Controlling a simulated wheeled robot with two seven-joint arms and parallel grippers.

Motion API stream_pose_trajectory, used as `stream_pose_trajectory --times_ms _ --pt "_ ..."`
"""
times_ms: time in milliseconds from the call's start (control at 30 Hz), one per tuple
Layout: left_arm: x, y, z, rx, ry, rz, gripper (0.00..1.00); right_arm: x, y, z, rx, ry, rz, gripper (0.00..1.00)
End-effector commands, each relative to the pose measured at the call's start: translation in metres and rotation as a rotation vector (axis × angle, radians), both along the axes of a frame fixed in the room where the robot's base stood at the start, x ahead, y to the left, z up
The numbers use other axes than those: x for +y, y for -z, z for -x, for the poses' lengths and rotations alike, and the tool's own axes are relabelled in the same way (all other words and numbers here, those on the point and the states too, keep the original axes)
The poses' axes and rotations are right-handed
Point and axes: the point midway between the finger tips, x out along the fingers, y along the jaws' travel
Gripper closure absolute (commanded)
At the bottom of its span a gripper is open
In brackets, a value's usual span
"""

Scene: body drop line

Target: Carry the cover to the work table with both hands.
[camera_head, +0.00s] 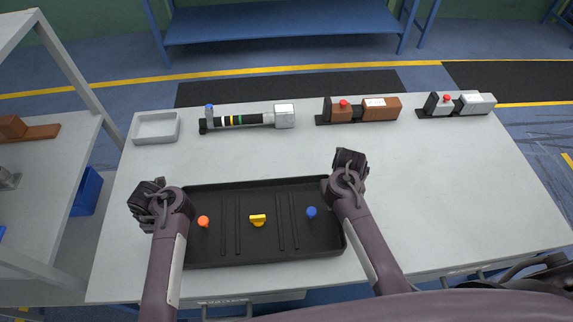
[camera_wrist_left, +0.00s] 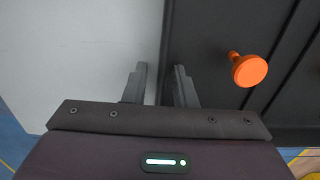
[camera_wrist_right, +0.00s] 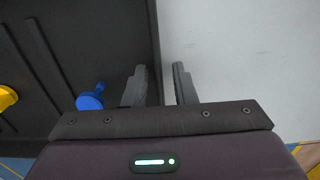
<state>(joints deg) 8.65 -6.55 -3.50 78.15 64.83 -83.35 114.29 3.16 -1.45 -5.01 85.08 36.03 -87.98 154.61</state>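The cover (camera_head: 210,256) is a shallow black tray-like panel with a raised rim and ribs. It lies flat on the pale grey work table (camera_head: 430,190). It carries an orange knob (camera_head: 203,221), a yellow knob (camera_head: 258,220) and a blue knob (camera_head: 311,212). My left gripper (camera_head: 150,192) is at its left edge and my right gripper (camera_head: 349,166) at its right edge. In the left wrist view (camera_wrist_left: 161,70) and right wrist view (camera_wrist_right: 160,70), the parted fingers stand on either side of the rim line, with a visible gap. Whether they touch the rim is hidden.
At the table's back are a small grey tray (camera_head: 156,140), a black cylindrical tool with a silver block (camera_head: 284,116), a brown block assembly (camera_head: 380,110) and a grey one (camera_head: 475,103). A shelf rack (camera_head: 75,150) stands left. The table's right part is clear.

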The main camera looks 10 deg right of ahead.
Motion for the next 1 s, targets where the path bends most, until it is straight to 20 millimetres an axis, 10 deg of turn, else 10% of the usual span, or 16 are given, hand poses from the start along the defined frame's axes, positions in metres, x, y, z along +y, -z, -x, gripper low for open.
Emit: stream_pose_trajectory --times_ms 567,1000 --pt "0.001 -0.004 -0.001 -0.001 0.0 -0.002 0.73 0.0 0.0 0.0 0.0 0.0 0.0 0.73" --pt "0.003 -0.06 -0.001 -0.004 0.004 -0.008 0.73 0.0 0.0 0.0 0.0 0.0 0.0 0.73"
